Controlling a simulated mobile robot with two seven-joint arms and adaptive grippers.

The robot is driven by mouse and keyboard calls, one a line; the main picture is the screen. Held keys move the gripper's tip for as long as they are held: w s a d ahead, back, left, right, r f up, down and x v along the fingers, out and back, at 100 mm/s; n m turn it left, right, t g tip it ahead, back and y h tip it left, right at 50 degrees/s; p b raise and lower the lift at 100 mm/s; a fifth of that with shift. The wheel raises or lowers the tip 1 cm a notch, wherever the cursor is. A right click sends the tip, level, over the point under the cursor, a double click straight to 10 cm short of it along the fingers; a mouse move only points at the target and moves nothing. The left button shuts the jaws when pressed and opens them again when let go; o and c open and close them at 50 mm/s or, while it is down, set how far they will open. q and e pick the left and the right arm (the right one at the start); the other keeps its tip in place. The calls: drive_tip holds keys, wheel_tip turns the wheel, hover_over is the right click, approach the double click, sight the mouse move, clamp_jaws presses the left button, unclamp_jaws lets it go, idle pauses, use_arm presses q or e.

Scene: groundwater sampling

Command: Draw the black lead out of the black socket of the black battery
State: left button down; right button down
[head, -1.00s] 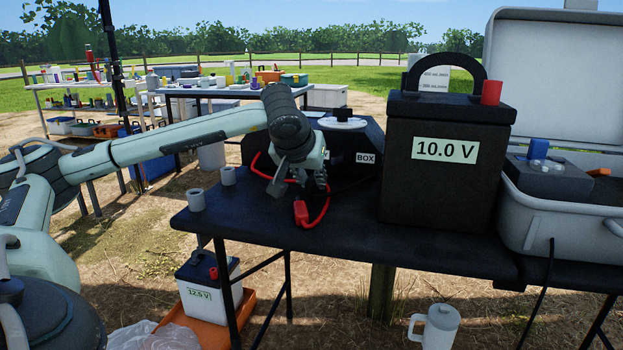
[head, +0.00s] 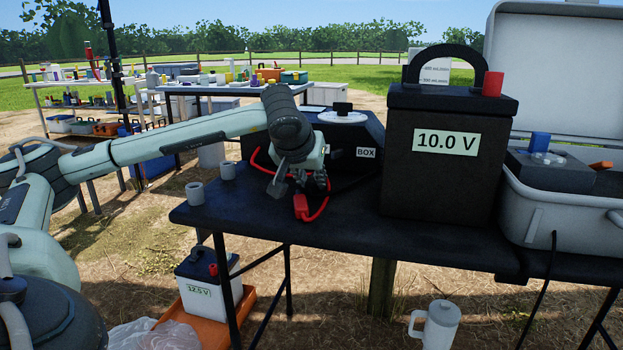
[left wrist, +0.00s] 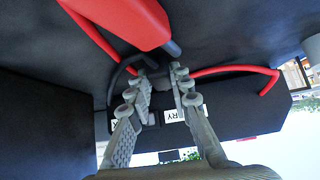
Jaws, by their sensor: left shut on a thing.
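The black battery (head: 407,165) stands upright on the dark table, with a "10.0 V" label, a black handle and a red socket (head: 492,84) on top. I cannot make out its black socket in the head view. My left gripper (head: 312,183) is low over the table, left of the battery and in front of the black box. In the left wrist view my left gripper (left wrist: 162,76) is shut at the end of a thin black lead (left wrist: 118,76); its fingertips partly hide the held end. The right gripper is not in view.
A red lead with a thick red plug (head: 301,205) lies beside the gripper; the plug looms large in the left wrist view (left wrist: 125,18). The black box (head: 362,136) is behind. Two grey cups (head: 195,194) stand left. A grey case (head: 560,222) is right.

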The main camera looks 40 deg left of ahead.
use_arm(q)
drive_tip(key=shift+s+d+f+b, duration=0.1)
drive_tip(key=shift+f+b, duration=0.25)
drive_tip(key=shift+f, duration=0.25)
drive_tip(key=c, duration=1.3)
unclamp_jaws()
drive_tip(key=shift+f, duration=0.2)
drive_tip(key=shift+s+r, duration=0.1)
drive_tip(key=v, duration=1.2)
drive_tip(key=shift+r, duration=0.3)
